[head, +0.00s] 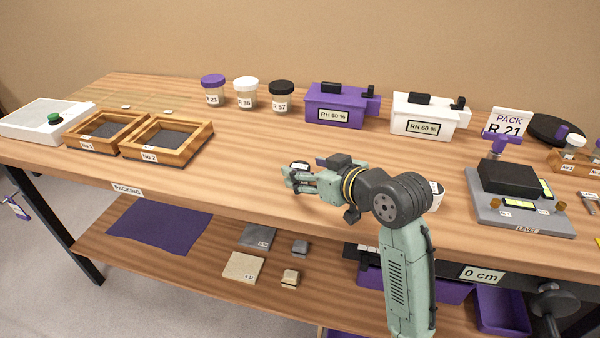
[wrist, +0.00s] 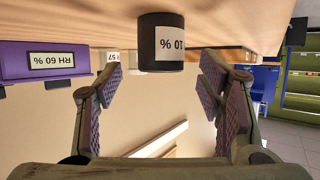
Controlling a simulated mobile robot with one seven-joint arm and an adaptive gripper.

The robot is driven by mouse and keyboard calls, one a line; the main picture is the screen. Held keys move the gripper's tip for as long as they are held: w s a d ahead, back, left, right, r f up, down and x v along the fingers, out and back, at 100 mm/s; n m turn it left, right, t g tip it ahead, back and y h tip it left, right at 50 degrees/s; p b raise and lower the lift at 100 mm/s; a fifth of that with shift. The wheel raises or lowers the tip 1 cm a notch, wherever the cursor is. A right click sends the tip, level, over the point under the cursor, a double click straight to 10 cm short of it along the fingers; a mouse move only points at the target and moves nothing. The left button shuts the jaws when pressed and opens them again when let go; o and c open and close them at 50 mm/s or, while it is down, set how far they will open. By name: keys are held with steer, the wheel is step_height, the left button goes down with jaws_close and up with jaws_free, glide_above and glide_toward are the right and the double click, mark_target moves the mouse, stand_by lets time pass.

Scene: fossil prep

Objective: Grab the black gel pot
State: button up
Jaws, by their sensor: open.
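The black gel pot (wrist: 162,45) has a white "10 %" label, upside down in the wrist view. It stands on the wooden bench, at the top centre of that view. My gripper (wrist: 160,75) is open and empty. Its two fingers lie to either side of the pot's line, and the pot appears ahead of the tips, apart from both. In the head view my gripper (head: 290,180) is low over the bench's front middle, pointing left. A small dark-topped thing with a white label by the fingers is probably the pot, mostly hidden there.
Three lidded jars (head: 246,95), a purple RH box (head: 335,108) and a white RH box (head: 425,115) stand behind. Two wooden trays (head: 168,140) are at left, a grey lever device (head: 518,205) at right. The bench between trays and gripper is clear.

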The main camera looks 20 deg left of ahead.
mark_target(304, 170)
steer(key=x, duration=0.3)
steer(key=shift+f, duration=0.2)
steer(key=c, duration=1.2)
